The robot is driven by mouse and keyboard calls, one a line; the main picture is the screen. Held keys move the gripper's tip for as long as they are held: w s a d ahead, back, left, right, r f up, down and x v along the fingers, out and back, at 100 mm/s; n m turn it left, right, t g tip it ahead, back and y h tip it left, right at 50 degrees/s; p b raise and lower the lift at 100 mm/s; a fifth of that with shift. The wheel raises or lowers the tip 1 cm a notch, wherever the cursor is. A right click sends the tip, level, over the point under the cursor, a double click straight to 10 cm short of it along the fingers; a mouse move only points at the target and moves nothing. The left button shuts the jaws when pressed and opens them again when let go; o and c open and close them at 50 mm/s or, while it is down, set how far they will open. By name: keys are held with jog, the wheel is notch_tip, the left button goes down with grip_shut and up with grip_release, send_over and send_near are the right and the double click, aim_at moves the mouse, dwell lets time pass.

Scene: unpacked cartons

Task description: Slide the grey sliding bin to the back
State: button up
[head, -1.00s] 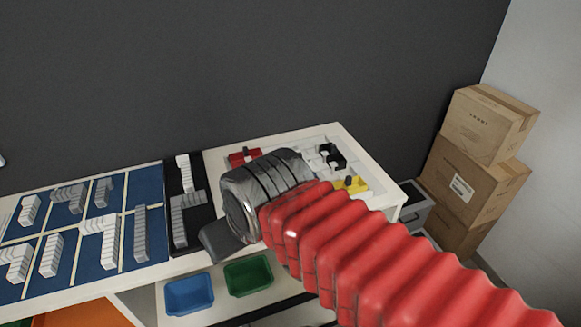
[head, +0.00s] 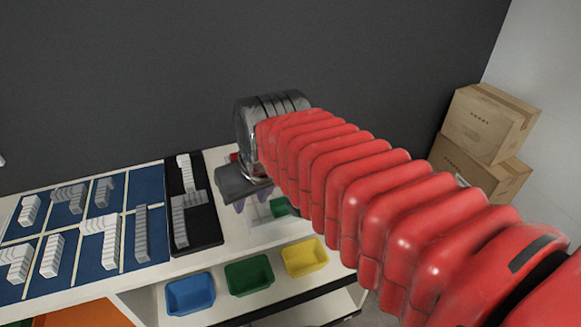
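I cannot make out the grey sliding bin for certain in this view. My red-sleeved arm crosses the right half and hides most of the pale board (head: 240,236) at the right end of the table. My gripper (head: 251,200) hangs at the arm's far end, over that board. Only small purple parts of its fingers show below a dark grey block, so its opening is unclear. A small green piece (head: 280,207) shows on the board just right of the fingers.
Blue (head: 190,294), green (head: 249,276) and yellow (head: 304,257) open bins stand on the shelf below the table edge. A blue grid mat (head: 80,235) and a black tray (head: 193,205) with grey and white blocks lie left. Cartons (head: 488,123) are stacked at right.

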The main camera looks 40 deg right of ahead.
jog(key=w+d+m, duration=0.1)
jog(key=w+d, duration=0.4)
jog(key=d, duration=0.4)
jog(key=w+d+m, duration=0.1)
jog(key=w+d, duration=0.4)
jog(key=d, duration=0.4)
jog(key=shift+d+g+h, duration=0.3)
jog(key=shift+d+g, duration=0.1)
jog(key=shift+f, duration=0.15)
jog(key=x, duration=1.3)
jog(key=shift+f, duration=0.35)
jog(key=shift+c, duration=0.5)
grip_shut()
